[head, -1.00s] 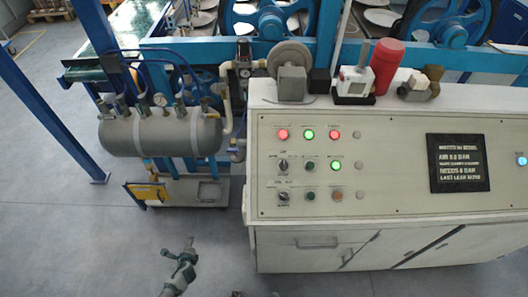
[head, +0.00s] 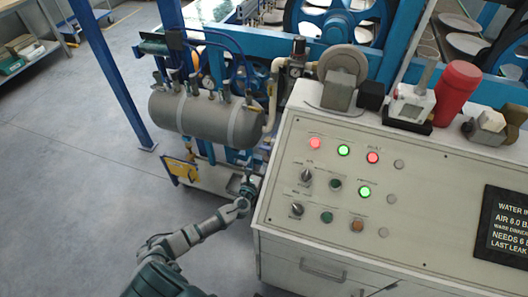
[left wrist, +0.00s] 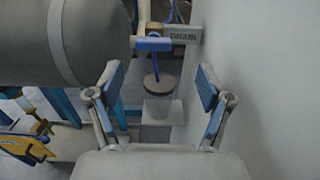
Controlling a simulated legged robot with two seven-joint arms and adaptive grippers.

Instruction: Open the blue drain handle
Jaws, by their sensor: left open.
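The blue drain handle (left wrist: 153,44) lies level in the left wrist view, beside a pale tag (left wrist: 183,34) that reads "DRAIN". Below it a thin blue tube runs into a pale cup (left wrist: 158,86). My left gripper (left wrist: 160,82) is open and empty, with its two fingers on either side of the cup in the picture and the handle above and beyond them. In the head view the left gripper (head: 248,186) reaches into the gap between the grey tank and the control cabinet. I cannot make out the handle there. My right gripper is not in view.
The grey tank (head: 205,118) stands left of the gap and the control cabinet (head: 325,262) right of it, leaving a narrow space. A yellow part (head: 181,170) is by the low base at left. A blue post (head: 108,75) stands farther left. The floor at left is clear.

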